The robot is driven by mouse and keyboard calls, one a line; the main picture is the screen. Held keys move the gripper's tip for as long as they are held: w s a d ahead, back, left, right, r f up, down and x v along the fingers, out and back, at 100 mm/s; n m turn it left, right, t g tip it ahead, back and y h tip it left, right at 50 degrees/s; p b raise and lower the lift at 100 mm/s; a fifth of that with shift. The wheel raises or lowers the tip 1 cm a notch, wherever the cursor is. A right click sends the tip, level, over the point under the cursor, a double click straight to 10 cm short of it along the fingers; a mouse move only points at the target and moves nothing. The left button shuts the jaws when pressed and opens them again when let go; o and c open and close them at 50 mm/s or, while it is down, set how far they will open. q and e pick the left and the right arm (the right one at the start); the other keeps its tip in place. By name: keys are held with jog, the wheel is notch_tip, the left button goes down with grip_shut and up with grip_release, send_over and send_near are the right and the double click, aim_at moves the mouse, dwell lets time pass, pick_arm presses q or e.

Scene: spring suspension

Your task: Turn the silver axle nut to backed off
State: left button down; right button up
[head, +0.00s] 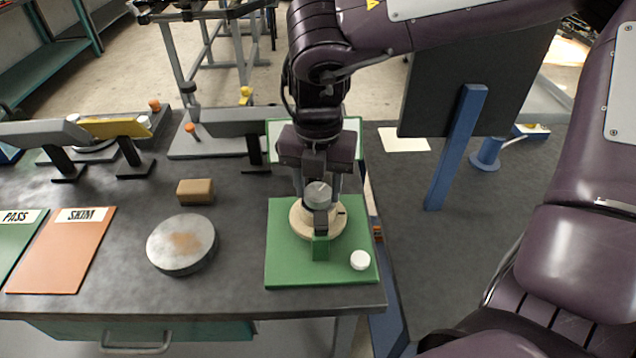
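The silver axle nut (318,194) is a round grey cap above a pale wooden disc (299,222), on a green board (285,268) near the table's right front corner. A dark piece with a green block (320,247) stands at its front side. My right gripper (318,186) points down from above, with a finger on each side of the nut. Whether the fingers touch it or stand slightly apart cannot be told. The nut's far side is hidden by the gripper. My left gripper is not in view.
A white round button (360,260) sits on the board's front right. A round metal disc (181,244) and a brown block (195,191) lie to the left, beside an orange SKIM mat (62,255). A dark panel (475,95) with a blue post (455,150) stands at right.

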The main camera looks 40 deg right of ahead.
jog(key=c, duration=0.3)
jog(key=shift+n, duration=0.3)
jog(key=n, duration=0.3)
jog(key=shift+b, duration=0.4)
jog(key=shift+n, duration=2.1)
jog(key=o, duration=1)
